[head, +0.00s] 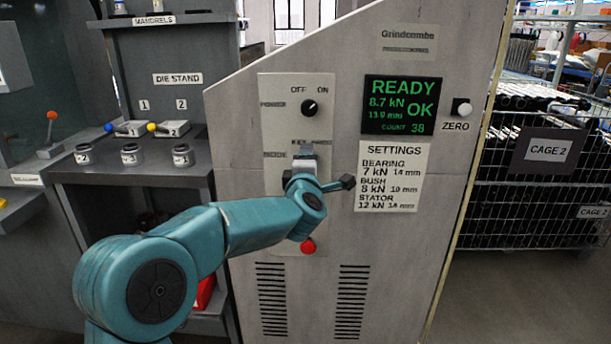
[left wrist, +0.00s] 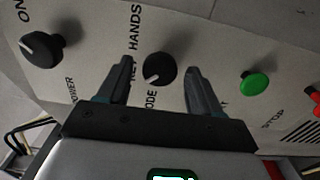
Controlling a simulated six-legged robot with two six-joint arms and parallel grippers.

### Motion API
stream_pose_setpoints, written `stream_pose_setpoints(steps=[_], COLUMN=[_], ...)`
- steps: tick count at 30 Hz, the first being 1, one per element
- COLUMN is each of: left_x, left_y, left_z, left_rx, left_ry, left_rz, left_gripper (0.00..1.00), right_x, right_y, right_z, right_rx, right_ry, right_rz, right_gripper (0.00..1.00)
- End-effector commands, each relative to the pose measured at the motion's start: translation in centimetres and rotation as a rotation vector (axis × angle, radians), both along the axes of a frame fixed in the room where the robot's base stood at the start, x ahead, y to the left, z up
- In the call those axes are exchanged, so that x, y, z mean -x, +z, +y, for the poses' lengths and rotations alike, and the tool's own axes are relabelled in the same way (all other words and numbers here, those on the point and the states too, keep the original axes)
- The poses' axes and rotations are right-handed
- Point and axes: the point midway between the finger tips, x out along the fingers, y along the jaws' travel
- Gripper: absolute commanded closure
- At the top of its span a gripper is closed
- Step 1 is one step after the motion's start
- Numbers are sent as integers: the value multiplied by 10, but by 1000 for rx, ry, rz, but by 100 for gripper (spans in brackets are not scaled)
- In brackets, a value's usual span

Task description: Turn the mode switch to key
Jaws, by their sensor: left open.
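The mode switch (left wrist: 160,70) is a round black knob on the machine's grey panel. In the left wrist view it sits between the two fingers of my left gripper (left wrist: 158,68), which is open with a visible gap on either side of the knob. The knob's pale mark points to the lower left, on the side of the word KEY (left wrist: 133,70); HANDS (left wrist: 136,28) is printed above it. Whether the fingertips are at the knob's depth is hard to tell. In the head view my left arm hides the knob. My right gripper is not in view.
The power knob (head: 309,108) is above on the panel (head: 270,120), pointing toward ON. A green button (left wrist: 254,86) and a red button (head: 308,246) are below the mode switch. The screen (head: 399,104) reads READY, OK. A zero button (head: 461,107) is to the right.

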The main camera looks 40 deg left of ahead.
Motion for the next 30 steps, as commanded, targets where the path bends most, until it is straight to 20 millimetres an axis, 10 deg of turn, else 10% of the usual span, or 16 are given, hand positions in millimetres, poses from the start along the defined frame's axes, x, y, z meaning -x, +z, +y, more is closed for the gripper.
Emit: stream_pose_setpoints(steps=[18, 30], left_x=[119, 134], left_y=[2, 0], left_z=[-74, -82], left_rx=[0, 0], left_ry=[-2, 1], left_rz=[-2, -1], left_gripper=[35, 35], right_x=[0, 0], right_y=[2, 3], right_z=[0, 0], right_rx=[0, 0], right_ry=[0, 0], right_rz=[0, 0], right_gripper=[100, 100])
